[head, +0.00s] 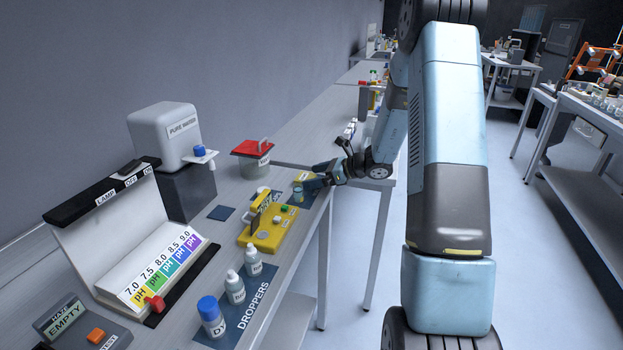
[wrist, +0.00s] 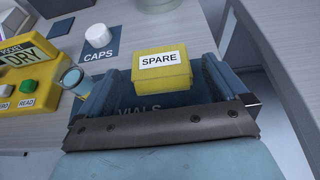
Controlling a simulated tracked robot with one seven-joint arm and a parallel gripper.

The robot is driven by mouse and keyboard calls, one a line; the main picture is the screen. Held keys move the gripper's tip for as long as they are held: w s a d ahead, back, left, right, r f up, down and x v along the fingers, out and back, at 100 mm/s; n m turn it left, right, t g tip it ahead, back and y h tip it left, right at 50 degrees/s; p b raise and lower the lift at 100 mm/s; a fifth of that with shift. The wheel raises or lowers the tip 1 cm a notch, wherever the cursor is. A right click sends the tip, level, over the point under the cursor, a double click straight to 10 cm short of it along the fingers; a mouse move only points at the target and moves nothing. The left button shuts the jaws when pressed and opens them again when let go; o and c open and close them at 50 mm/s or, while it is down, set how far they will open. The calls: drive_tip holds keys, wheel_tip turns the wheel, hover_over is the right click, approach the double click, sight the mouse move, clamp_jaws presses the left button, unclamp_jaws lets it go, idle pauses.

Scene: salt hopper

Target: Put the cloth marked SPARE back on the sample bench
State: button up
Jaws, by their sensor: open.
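The cloth marked SPARE (wrist: 161,78) is a folded yellow block with a white label. In the wrist view it lies between the two blue fingers of my gripper (wrist: 160,72), over the dark blue VIALS mat (wrist: 150,101). The fingers are spread wider than the cloth, with gaps on both sides. I cannot tell whether the cloth rests flat on the mat. In the head view my gripper (head: 314,179) is low over the right edge of the sample bench (head: 222,196), and a bit of yellow shows at its tip.
A small vial (wrist: 73,79) with blue contents stands close to the left finger. The yellow pocket meter (head: 270,234) is left of it. A white cap (wrist: 98,36) sits on the CAPS mat. A red-lidded jar (head: 254,160) and dropper bottles (head: 235,288) stand on the bench.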

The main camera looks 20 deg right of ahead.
drive_tip(key=v, duration=1)
drive_tip(key=s+a+r+n+g+h, duration=0.2)
drive_tip(key=s+a+r+n+g, duration=0.1)
drive_tip(key=s+a+r+n, duration=0.4)
drive_tip(key=s+a+r+n+g+h, duration=0.2)
drive_tip(key=s+a+r+n, duration=0.25)
drive_tip(key=s, duration=0.45)
drive_tip(key=s+d+r+n+t+h, duration=0.1)
drive_tip(key=s+r+n+h, duration=0.2)
drive_tip(key=s+n, duration=0.3)
drive_tip(key=s+d+r+n+t+h, duration=0.1)
drive_tip(key=s+r+n+t+h, duration=0.1)
drive_tip(key=s+r+n+h, duration=0.2)
drive_tip(key=s+r+n, duration=0.1)
drive_tip(key=s+n, duration=0.2)
drive_tip(key=s, duration=0.5)
drive_tip(key=shift+d+r, duration=0.2)
drive_tip(key=shift+r, duration=0.05)
